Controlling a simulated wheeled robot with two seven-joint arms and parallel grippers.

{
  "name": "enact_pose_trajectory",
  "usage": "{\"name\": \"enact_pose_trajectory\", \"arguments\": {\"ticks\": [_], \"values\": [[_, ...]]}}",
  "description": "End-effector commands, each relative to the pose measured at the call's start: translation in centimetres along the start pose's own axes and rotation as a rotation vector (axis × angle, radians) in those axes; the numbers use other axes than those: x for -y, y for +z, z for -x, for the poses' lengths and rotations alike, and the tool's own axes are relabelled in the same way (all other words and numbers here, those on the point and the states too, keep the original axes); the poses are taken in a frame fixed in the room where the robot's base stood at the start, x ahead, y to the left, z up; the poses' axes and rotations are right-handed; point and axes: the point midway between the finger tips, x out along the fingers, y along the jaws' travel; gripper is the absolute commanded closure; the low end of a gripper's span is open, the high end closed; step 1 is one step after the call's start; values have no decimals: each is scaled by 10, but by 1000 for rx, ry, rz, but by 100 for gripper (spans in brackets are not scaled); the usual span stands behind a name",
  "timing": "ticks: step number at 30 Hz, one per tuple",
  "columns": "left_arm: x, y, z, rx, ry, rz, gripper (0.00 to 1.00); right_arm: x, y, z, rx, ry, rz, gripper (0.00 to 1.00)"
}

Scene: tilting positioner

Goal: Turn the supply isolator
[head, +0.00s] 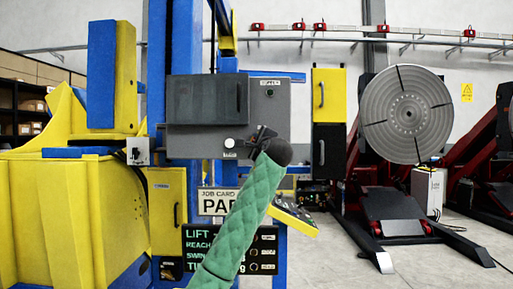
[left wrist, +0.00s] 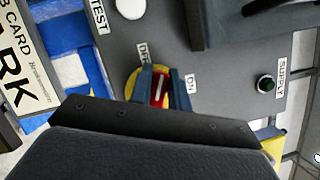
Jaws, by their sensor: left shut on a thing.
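The supply isolator has a red handle with a white line (left wrist: 159,90) on a yellow disc (left wrist: 133,84), seen in the left wrist view. It sits on the grey panel (left wrist: 225,75), with an ON label to its right and what looks like OFF above it. The white line points toward the top of the picture, slightly right. My left gripper (left wrist: 159,86) is shut on the red handle, one dark finger on each side. In the head view my left gripper (head: 262,136) is at the panel's lower right and hides the isolator. My right gripper is not in view.
A white TEST button (head: 230,143) and a dark box (head: 207,100) are close left of my gripper. A job card sign (head: 214,203) hangs below. A grey round positioner table (head: 430,118) stands at right.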

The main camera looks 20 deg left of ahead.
Motion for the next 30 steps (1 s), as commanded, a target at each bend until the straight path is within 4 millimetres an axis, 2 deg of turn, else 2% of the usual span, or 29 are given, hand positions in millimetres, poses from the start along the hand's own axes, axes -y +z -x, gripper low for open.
{"name": "enact_pose_trajectory", "arguments": {"ticks": [7, 15, 30], "values": [[-8, -3, 1, -1, 83, 193, 100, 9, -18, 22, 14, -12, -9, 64], [-11, -3, 1, -1, 143, 339, 100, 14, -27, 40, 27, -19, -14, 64], [-13, -3, 1, 1, 177, 416, 100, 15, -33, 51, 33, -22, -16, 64]]}}
